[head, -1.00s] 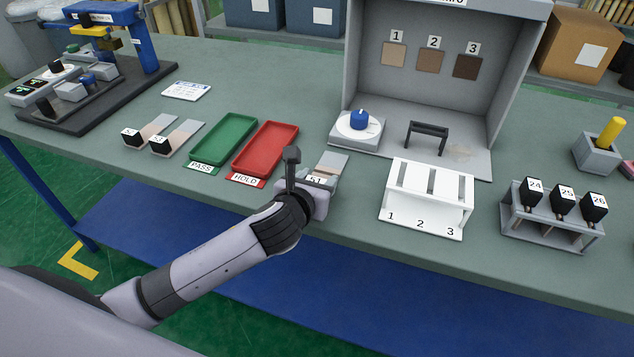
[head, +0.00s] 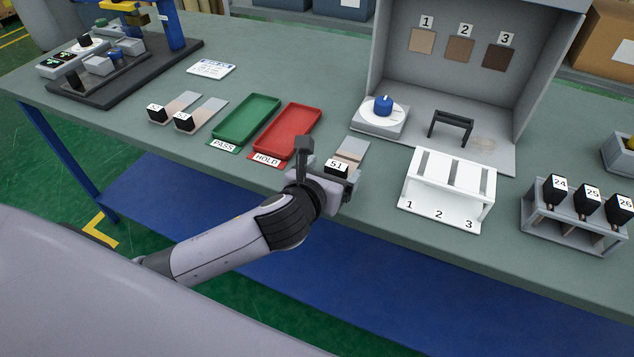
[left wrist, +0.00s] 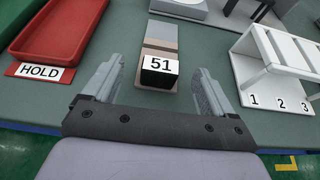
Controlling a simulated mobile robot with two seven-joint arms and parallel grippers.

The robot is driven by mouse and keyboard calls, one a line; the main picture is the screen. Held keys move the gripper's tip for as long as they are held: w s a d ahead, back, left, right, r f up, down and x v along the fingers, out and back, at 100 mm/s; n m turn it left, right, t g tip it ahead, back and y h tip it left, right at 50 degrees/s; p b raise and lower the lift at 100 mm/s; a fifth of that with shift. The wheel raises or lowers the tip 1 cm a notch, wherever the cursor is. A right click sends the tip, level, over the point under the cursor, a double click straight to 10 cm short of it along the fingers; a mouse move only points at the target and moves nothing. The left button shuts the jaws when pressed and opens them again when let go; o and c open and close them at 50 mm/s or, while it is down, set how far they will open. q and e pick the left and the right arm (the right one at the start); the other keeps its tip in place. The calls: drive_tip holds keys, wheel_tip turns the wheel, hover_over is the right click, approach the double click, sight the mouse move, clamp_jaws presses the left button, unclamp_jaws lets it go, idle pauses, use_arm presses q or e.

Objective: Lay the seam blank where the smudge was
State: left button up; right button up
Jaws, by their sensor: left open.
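A flat strip with a black end block labelled 51 (head: 337,166) lies near the table's front edge, right of the red tray; I cannot tell if it is the seam blank. Its far part is grey and tan. My left gripper (head: 327,172) is open and empty at its near end. In the left wrist view the strip (left wrist: 160,50) lies between the two fingers, which touch nothing I can see. A faint tan smudge (head: 484,144) shows on the booth floor right of a small black stand (head: 450,125). My right gripper is not in view.
The green PASS tray (head: 246,118) and red HOLD tray (head: 287,130) lie to the left, with two more black-ended strips (head: 200,110) beyond. A white slotted rack (head: 448,190) stands right of strip 51. A white dial with a blue knob (head: 382,108) stands behind.

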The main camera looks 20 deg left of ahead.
use_arm(q)
drive_tip(key=v, duration=0.8)
drive_tip(key=s+a+f+n+g+h, duration=0.1)
drive_tip(key=s+f+n, duration=0.5)
drive_tip(key=n, duration=1.1)
drive_tip(key=s+a+f+n+g, duration=0.2)
drive_tip(key=s+f+n, duration=0.5)
drive_tip(key=f+n, duration=0.7)
drive_tip(key=a+n, duration=0.1)
drive_tip(key=n, duration=0.2)
drive_tip(key=shift+s+h, duration=0.25)
drive_tip(key=shift+h, duration=0.15)
drive_tip(key=shift+a+f, duration=0.1)
drive_tip(key=shift+f, duration=0.05)
